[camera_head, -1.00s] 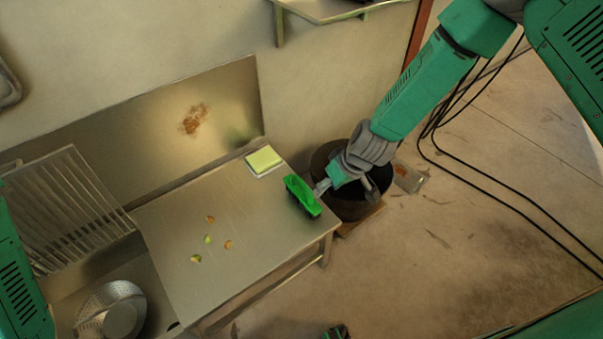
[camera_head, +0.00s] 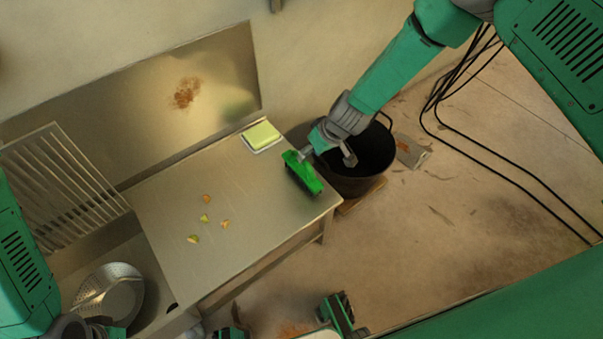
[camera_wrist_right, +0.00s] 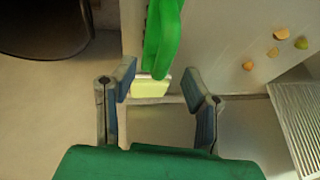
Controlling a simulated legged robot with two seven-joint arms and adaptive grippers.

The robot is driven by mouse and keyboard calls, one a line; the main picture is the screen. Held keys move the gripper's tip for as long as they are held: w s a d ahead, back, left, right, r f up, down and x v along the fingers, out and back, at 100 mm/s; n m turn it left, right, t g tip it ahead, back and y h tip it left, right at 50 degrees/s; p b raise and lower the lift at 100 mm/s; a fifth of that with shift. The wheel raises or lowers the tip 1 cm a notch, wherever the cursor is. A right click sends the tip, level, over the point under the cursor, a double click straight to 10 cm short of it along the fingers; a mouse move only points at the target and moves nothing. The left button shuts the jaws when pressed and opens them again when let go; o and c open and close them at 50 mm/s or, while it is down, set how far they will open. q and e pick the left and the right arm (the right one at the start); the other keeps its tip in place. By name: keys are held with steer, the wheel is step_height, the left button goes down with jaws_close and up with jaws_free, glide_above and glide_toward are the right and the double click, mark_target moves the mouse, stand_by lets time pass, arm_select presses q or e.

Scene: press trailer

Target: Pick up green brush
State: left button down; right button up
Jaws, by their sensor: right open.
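The green brush (camera_head: 303,173) lies at the right end of the metal table, bristles facing down, close to the edge. My right gripper (camera_head: 327,156) is just right of it, over the dark bin. In the right wrist view, my right gripper (camera_wrist_right: 165,84) is open, with its two fingers spread. The green brush (camera_wrist_right: 162,38) shows ahead, its near end by the gap between the fingertips; I cannot tell whether a finger touches it. My left arm (camera_head: 20,270) comes in at the left edge; its fingers cannot be made out.
The metal table (camera_head: 260,213) also holds a yellow-green sponge (camera_head: 261,135) and several small food scraps (camera_head: 206,217). A black bin (camera_head: 367,165) stands right of the table. A slatted rack (camera_head: 65,190) and metal colander (camera_head: 110,290) are at the left. Cables (camera_head: 455,145) hang at the right.

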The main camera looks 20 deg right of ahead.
mark_target(302, 169)
steer(key=b+x, duration=0.2)
steer(key=x, duration=0.3)
steer(key=shift+s+a+f, duration=0.1)
steer(key=shift+a, duration=0.15)
jaws_close()
